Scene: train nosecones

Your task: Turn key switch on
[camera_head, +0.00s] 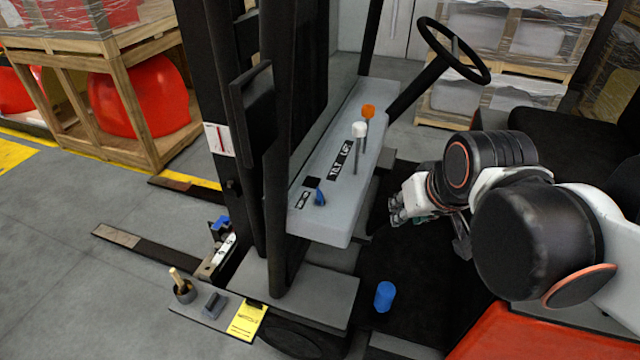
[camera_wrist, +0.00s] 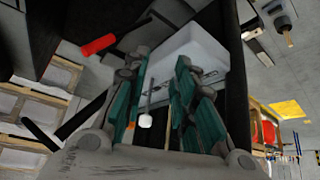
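The grey console (camera_head: 340,150) of the forklift carries a blue key switch (camera_head: 319,197) at its near end, beside a small black label plate. I cannot tell the key's exact turn angle. My gripper (camera_head: 397,211) is right of the console, over the dark footwell and apart from the key. In the wrist view my gripper (camera_wrist: 158,95) shows its teal finger pads spread apart with nothing held between them. The console (camera_wrist: 193,48) lies beyond the fingers there. The key cannot be made out in the wrist view.
Levers with an orange knob (camera_head: 368,110) and a white knob (camera_head: 359,129) rise from the console. The steering wheel (camera_head: 455,50) is behind them. Black mast posts (camera_head: 283,130) stand left of the key. A blue cylinder (camera_head: 384,296) sits below the gripper.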

